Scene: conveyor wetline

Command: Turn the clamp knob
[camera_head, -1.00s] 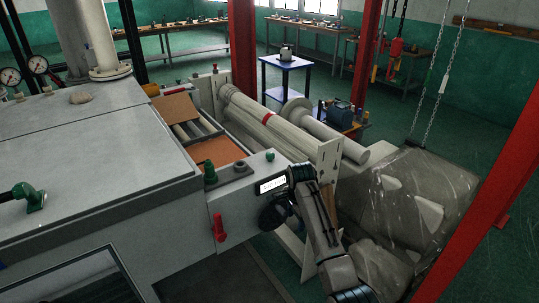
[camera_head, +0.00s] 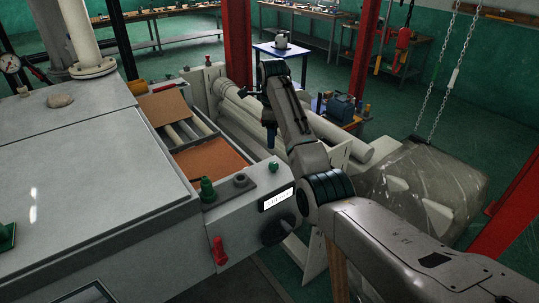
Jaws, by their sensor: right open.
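A dark round knob (camera_head: 277,230) sits on the front face of the grey machine's end box, below a small lit display (camera_head: 277,199). I cannot tell for sure that it is the clamp knob. A green knob (camera_head: 207,189) and a dark round fitting (camera_head: 241,181) stand on top of the box. A red handle (camera_head: 219,250) is on its front. My right gripper (camera_head: 270,138) points down above and behind the box, apart from these knobs. It is open and looks empty, its fingers small and dark. My left gripper is not in view.
An open bay with brown panels (camera_head: 205,165) lies left of my right gripper. Long pale rollers (camera_head: 240,118) run behind it. A wrapped block (camera_head: 425,185) hangs on chains (camera_head: 461,60) at right. Red posts (camera_head: 237,45) stand behind.

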